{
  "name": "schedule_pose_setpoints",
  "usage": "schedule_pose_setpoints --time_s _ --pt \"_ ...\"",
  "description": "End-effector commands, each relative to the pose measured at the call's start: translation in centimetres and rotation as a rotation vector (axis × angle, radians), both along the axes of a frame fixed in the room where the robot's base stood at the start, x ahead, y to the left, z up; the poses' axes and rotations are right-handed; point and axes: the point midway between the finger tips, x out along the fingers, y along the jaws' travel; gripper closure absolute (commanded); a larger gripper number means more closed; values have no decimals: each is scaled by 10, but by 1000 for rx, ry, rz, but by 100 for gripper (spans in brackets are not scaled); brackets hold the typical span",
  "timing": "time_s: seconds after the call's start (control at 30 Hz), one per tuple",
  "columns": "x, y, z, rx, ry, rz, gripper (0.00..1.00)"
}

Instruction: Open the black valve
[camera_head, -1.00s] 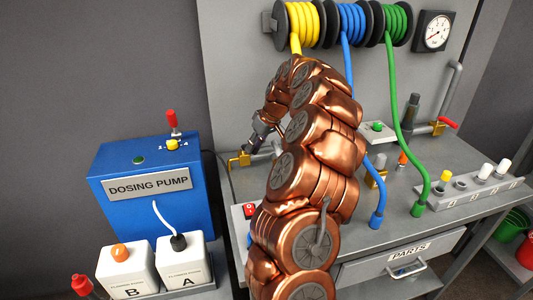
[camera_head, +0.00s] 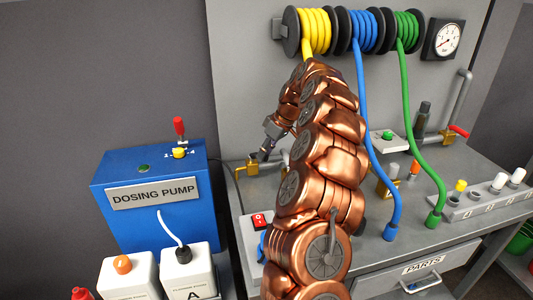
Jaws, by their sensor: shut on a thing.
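The black valve's brass body (camera_head: 252,168) sits on a grey pipe at the back left of the grey bench. My gripper (camera_head: 265,154) reaches down to it from above right, at the end of my copper arm. It is shut on the valve's black handle, which is mostly hidden by the dark fingers. The handle's exact angle cannot be told from here. A second brass valve with a red handle (camera_head: 459,131) is on a pipe at the back right.
The blue dosing pump (camera_head: 150,220) stands left of the bench, with white containers (camera_head: 190,268) in front. Yellow, blue and green hoses hang from wall reels; the blue hose (camera_head: 366,120) passes just right of my arm.

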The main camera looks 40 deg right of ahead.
Motion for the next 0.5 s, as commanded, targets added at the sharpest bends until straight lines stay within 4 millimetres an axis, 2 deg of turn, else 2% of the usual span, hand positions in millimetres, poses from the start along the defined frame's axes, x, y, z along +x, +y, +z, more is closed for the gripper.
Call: schedule_pose_setpoints --time_s 0.07,0.1,0.3,0.33,0.5 --pt "1 1 1 2 -3 1 100" --pt "1 1 1 2 -3 1 77" --pt "0 0 1 1 -1 -1 56" --pt "0 0 1 1 -1 -1 53" --pt "0 0 0 1 -1 -2 53"
